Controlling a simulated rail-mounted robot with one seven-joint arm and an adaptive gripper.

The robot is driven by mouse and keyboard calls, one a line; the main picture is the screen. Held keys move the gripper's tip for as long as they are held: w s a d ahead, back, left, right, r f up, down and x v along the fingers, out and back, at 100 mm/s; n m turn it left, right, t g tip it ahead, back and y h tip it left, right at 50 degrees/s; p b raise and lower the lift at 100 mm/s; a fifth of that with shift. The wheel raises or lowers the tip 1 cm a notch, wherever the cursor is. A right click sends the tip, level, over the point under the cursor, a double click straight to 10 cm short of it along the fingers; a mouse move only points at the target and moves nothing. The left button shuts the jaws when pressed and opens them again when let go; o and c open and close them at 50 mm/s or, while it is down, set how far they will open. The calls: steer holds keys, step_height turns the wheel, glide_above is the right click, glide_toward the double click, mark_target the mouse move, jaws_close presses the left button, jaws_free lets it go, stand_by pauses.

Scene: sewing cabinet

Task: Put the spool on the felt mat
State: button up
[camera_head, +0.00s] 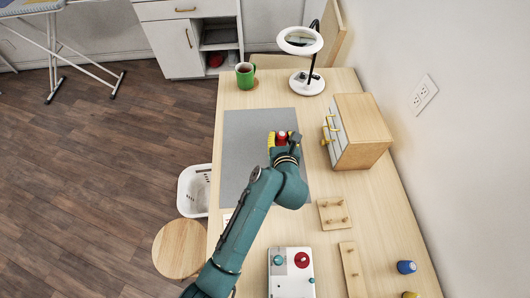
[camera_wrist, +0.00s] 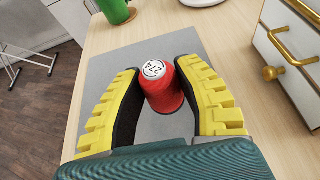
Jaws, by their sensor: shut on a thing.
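A red spool (camera_wrist: 166,100) with a white top is between the yellow-padded fingers of my gripper (camera_wrist: 162,100) in the wrist view. The fingers are shut on its sides. In the head view the spool (camera_head: 281,137) shows at the end of my arm, over the right part of the grey felt mat (camera_head: 243,140). In the wrist view the mat (camera_wrist: 110,68) spreads behind and below the spool. I cannot tell whether the spool's base touches the mat, as my gripper hides part of it.
A small drawer cabinet (camera_head: 362,132) with yellow handles stands right of the mat. A green mug (camera_head: 245,77) and a magnifier lamp (camera_head: 307,83) stand at the far end. Wooden peg racks (camera_head: 333,213), a control box (camera_head: 291,275) and a blue spool (camera_head: 406,267) are nearer.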

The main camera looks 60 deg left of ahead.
steer(key=shift+n+g, duration=0.3)
steer(key=shift+g, duration=0.1)
steer(key=f+b, duration=0.1)
steer(key=f, duration=0.2)
steer(key=s+a+f+b, duration=0.1)
steer(key=f+b, duration=0.1)
steer(key=f, duration=0.2)
steer(key=s+a+f+b, duration=0.1)
steer(key=f, duration=0.2)
steer(key=shift+s+f+b, duration=0.15)
steer(key=shift+f+b, duration=0.15)
steer(key=shift+b, duration=0.05)
steer(key=shift+f, duration=0.2)
steer(key=o, duration=0.8)
steer(key=shift+r, duration=0.1)
steer(key=shift+d+r, duration=0.1)
steer(key=shift+r, duration=0.15)
steer(key=p+v, duration=0.2)
steer(key=v, duration=0.4)
steer(key=p+v, duration=0.2)
steer(key=v, duration=0.3)
steer(key=shift+s+d+f, duration=0.1)
steer(key=shift+s+d, duration=0.1)
steer(key=shift+d, duration=0.2)
